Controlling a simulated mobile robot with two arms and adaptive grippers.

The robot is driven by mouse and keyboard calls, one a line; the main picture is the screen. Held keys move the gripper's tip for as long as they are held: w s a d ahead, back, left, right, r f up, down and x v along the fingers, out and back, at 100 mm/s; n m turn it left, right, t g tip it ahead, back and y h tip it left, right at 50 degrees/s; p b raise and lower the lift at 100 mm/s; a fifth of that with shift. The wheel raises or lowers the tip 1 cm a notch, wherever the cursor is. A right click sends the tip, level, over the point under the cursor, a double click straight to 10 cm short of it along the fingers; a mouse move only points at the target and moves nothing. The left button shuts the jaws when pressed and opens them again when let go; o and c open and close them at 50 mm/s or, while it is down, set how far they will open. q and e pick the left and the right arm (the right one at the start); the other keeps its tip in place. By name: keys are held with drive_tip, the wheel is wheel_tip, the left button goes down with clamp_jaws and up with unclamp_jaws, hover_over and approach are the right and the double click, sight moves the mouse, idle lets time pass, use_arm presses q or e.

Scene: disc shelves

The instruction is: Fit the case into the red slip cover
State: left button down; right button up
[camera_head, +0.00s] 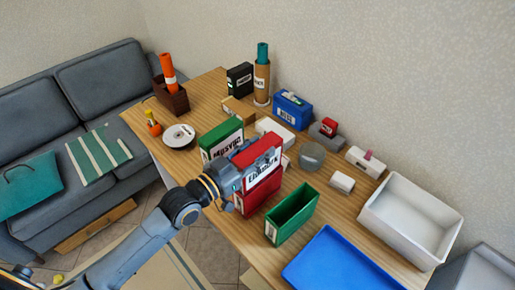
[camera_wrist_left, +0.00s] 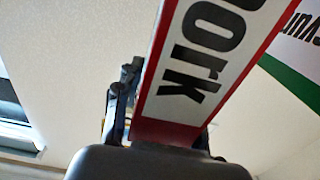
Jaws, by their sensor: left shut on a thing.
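A red case (camera_head: 258,153) with a white label, its lettering partly readable as "…ork", is upright and slightly tilted in the head view. My left gripper (camera_head: 236,183) is shut on its left end. The red slip cover (camera_head: 263,197) stands on the table directly below the case, its left part hidden by my gripper. I cannot tell whether the case's lower edge is inside the cover's mouth or just above it. In the left wrist view the case (camera_wrist_left: 200,70) rises from between the fingers, its label filling the middle. My right gripper is not in view.
A green labelled case (camera_head: 222,140) stands just behind left. An open green slip cover (camera_head: 292,213) stands close on the right. A blue tray (camera_head: 340,265) and a white bin (camera_head: 410,215) lie further right. Small boxes and a round grey container (camera_head: 311,155) stand behind.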

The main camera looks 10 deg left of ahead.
use_arm(q)
drive_tip(key=shift+f+b, duration=1.2)
drive_tip(key=shift+f, duration=0.55)
drive_tip(key=c, duration=0.7)
unclamp_jaws()
drive_tip(key=shift+c, duration=0.2)
drive_tip(key=shift+f, duration=0.1)
drive_tip(key=shift+s, duration=0.1)
drive_tip(key=v, duration=1.2)
